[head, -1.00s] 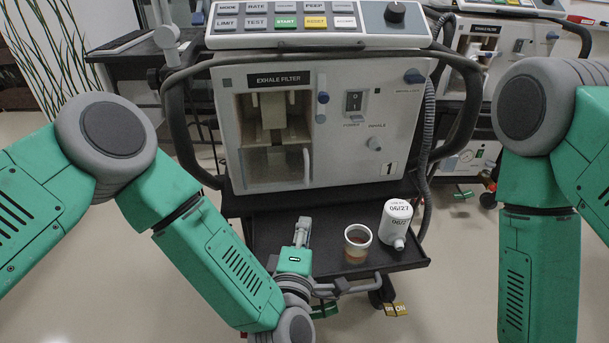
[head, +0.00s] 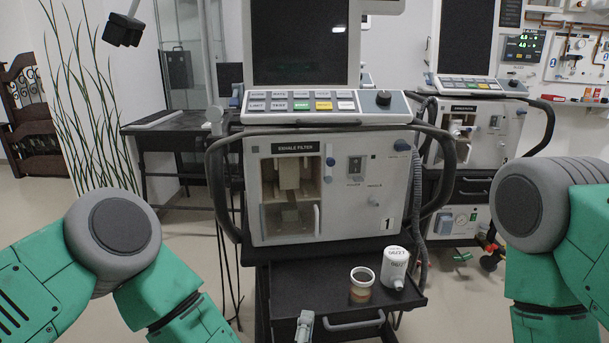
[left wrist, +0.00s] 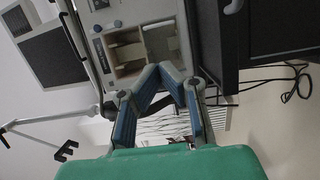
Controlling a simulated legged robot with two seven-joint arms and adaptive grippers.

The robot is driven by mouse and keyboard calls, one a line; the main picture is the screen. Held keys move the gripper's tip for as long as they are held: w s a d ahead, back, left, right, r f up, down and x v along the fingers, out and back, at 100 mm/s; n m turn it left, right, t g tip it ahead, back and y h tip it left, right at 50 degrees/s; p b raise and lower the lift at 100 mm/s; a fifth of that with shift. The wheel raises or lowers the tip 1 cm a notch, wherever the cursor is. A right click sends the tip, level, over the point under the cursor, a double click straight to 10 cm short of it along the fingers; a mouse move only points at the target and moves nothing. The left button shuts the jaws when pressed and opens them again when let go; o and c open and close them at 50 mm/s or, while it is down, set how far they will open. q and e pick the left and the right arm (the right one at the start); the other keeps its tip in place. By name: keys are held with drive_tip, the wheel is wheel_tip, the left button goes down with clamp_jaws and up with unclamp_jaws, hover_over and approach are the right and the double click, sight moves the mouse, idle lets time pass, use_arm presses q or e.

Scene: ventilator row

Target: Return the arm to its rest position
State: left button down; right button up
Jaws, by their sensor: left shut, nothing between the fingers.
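My left gripper (head: 304,326) shows at the bottom edge of the head view, over the front of the black tray (head: 345,322). It is shut and empty. In the left wrist view its fingertips (left wrist: 163,78) come together in front of the ventilator (left wrist: 130,52). The ventilator (head: 335,222), marked 1, stands upright behind the tray, with an open exhale filter bay (head: 291,190). My right arm comes in at the right edge of the head view; its gripper is out of view.
A small cup (head: 361,288) with brownish contents and a white labelled canister (head: 395,268) stand on the tray, right of my left gripper. A second ventilator (head: 470,140) stands at the back right. A dark side table (head: 165,128) is at the back left.

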use_arm(q)
drive_tip(key=s+a+f+m+g+h+p, duration=0.1)
drive_tip(key=s+a+f+m+g+p, duration=0.4)
drive_tip(key=s+a+f+m+g, duration=0.5)
drive_tip(key=s+a+r+m+g+y+p, duration=0.1)
drive_tip(key=s+a+m+g+y+p, duration=0.2)
drive_tip(key=s+a, duration=1.5)
drive_tip(key=m+g+p, duration=0.1)
drive_tip(key=m+g, duration=0.2)
drive_tip(key=g, duration=0.1)
drive_tip(key=shift+s+a+m+y, duration=0.25)
drive_tip(key=shift+a+m+y, duration=0.05)
drive_tip(key=shift+a+y, duration=0.1)
